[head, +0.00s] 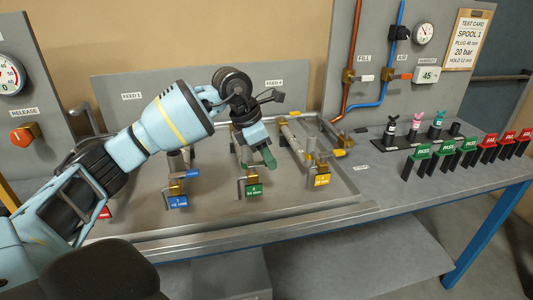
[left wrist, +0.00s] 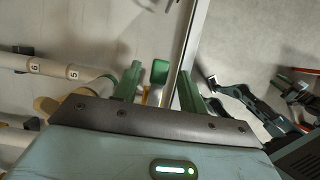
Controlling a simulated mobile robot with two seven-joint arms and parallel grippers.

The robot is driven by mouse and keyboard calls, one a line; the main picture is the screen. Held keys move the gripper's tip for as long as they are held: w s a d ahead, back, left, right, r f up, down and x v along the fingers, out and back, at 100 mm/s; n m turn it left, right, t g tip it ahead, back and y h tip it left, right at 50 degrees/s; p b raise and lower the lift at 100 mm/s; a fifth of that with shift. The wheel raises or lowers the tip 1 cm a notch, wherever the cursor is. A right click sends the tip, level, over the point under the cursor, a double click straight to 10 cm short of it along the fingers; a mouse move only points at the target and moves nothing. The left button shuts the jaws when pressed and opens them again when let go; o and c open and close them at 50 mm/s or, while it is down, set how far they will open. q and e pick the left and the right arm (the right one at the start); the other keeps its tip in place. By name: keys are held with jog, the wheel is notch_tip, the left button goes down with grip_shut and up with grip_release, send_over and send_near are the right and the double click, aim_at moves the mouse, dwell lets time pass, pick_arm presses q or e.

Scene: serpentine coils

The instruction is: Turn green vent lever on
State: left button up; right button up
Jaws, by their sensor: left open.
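The green vent lever's grip (left wrist: 159,72) shows in the left wrist view between the two dark green fingers of my left gripper (left wrist: 160,88). The fingers are apart, with gaps visible beside the grip. In the head view my left gripper (head: 258,157) reaches down over the middle station, above the green label plate (head: 254,190). The gripper hides most of that valve, and I cannot clearly separate lever from finger there. My right gripper is not in view.
A blue lever (head: 190,173) is left of the green station and a yellow lever (head: 338,153) is right. A metal tray (head: 225,218) holds the stations. Several green PASS tags (head: 445,149) and red FAIL tags (head: 488,140) stand at right. The front right bench (head: 420,195) is clear.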

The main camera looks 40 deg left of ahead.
pick_arm(q)
grip_shut()
